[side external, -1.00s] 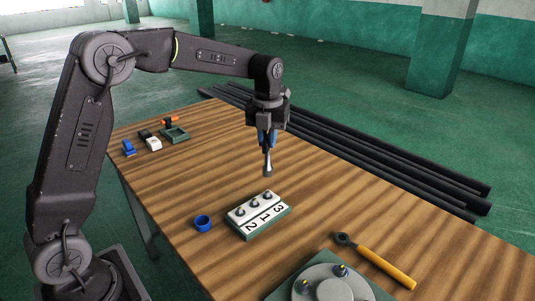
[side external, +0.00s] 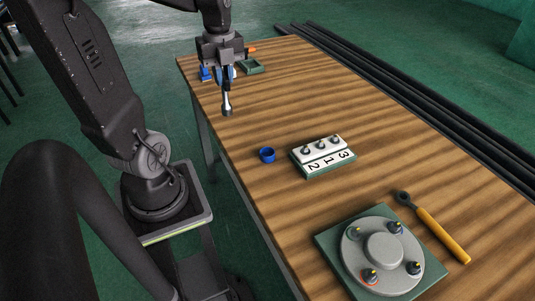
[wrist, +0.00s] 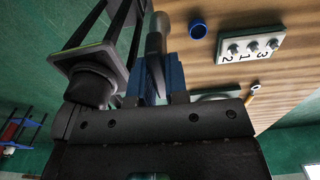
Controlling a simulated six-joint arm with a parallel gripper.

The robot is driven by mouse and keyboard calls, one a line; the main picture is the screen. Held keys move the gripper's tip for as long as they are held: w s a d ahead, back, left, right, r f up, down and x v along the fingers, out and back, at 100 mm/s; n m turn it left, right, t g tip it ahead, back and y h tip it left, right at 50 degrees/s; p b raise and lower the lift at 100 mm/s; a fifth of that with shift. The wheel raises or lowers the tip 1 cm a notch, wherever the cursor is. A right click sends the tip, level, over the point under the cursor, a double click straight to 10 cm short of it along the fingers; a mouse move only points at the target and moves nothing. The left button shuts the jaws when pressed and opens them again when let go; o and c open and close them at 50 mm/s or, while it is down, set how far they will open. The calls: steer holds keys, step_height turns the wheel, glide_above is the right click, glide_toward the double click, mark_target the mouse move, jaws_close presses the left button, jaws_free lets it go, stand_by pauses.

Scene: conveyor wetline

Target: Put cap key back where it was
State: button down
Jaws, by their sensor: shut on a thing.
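The cap key (side external: 227,106), a grey metal tool with a wider lower end, hangs roughly upright from my gripper (side external: 226,84). My gripper is shut on its upper part and holds it above the table, toward the far left edge. In the wrist view the cap key (wrist: 155,45) shows between the blue jaws. The jaws hide its top. A green tray (side external: 252,68) lies on the table behind my gripper, with something orange beside it. Part of that area is hidden by my gripper.
A blue ring (side external: 267,155) and a numbered block (side external: 322,156) with several studs stand mid-table. Nearer are a round flange (side external: 383,254) on a green base and a yellow-handled wrench (side external: 443,235). Dark pipes (side external: 430,110) lie beyond the table.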

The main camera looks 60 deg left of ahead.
steer(key=shift+d+f, duration=0.25)
steer(key=w+d+f, duration=0.7)
steer(key=d+f, duration=0.1)
steer(key=f, duration=0.2)
steer(key=shift+w+f, duration=0.2)
steer(key=shift+f, duration=0.1)
steer(key=shift+f, duration=0.2)
steer(key=c, duration=1.1)
jaws_free()
